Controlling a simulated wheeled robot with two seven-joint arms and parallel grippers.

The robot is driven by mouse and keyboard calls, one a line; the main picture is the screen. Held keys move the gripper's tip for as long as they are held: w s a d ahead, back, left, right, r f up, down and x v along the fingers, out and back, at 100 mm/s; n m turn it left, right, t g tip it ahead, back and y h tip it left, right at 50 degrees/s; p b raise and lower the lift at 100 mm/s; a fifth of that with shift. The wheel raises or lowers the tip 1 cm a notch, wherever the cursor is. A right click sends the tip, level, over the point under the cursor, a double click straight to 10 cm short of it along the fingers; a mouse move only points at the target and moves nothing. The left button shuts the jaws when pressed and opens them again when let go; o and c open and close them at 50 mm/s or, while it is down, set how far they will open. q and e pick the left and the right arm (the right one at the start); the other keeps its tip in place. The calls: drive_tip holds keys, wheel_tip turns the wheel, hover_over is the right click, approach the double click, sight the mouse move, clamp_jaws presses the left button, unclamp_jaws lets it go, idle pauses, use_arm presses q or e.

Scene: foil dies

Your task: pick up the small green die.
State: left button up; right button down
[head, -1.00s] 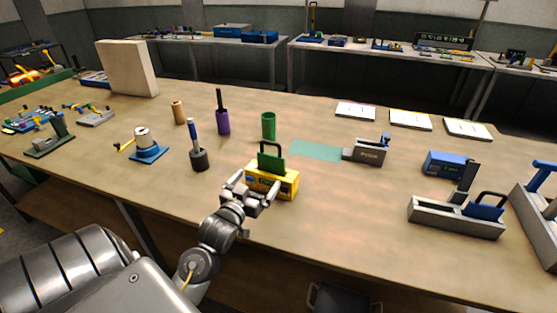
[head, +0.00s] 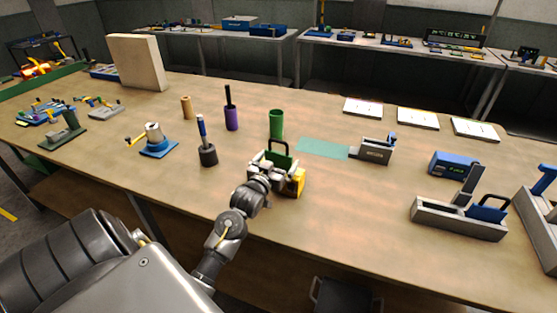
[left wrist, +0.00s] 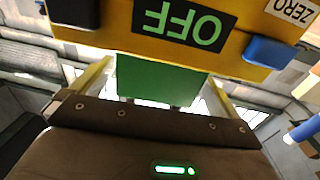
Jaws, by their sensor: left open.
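The small green die (head: 280,159) is a green block with a dark loop handle, standing upright on the yellow scale (head: 299,184) near the table's front edge. My left gripper (head: 273,172) is open in front of the die and hides most of the scale. In the left wrist view, the green die (left wrist: 165,78) shows between the two spread fingers (left wrist: 155,82), against the yellow scale (left wrist: 115,15), which has an upside-down OFF display. I cannot tell whether the fingers touch the die. My right gripper is not in view.
A green cup (head: 276,123) stands just behind the die. A dark holder with a blue-handled tool (head: 208,155) is to the left, a purple cup (head: 232,118) farther back. A grey block (head: 376,151) and a grey tray (head: 450,221) lie right.

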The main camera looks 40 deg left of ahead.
use_arm(q)
drive_tip(key=shift+w+a, duration=0.1)
drive_tip(key=shift+w, duration=0.25)
drive_tip(key=shift+c, duration=0.3)
drive_tip(key=c, duration=1)
drive_tip(key=shift+c, duration=0.2)
drive_tip(key=shift+r, duration=0.15)
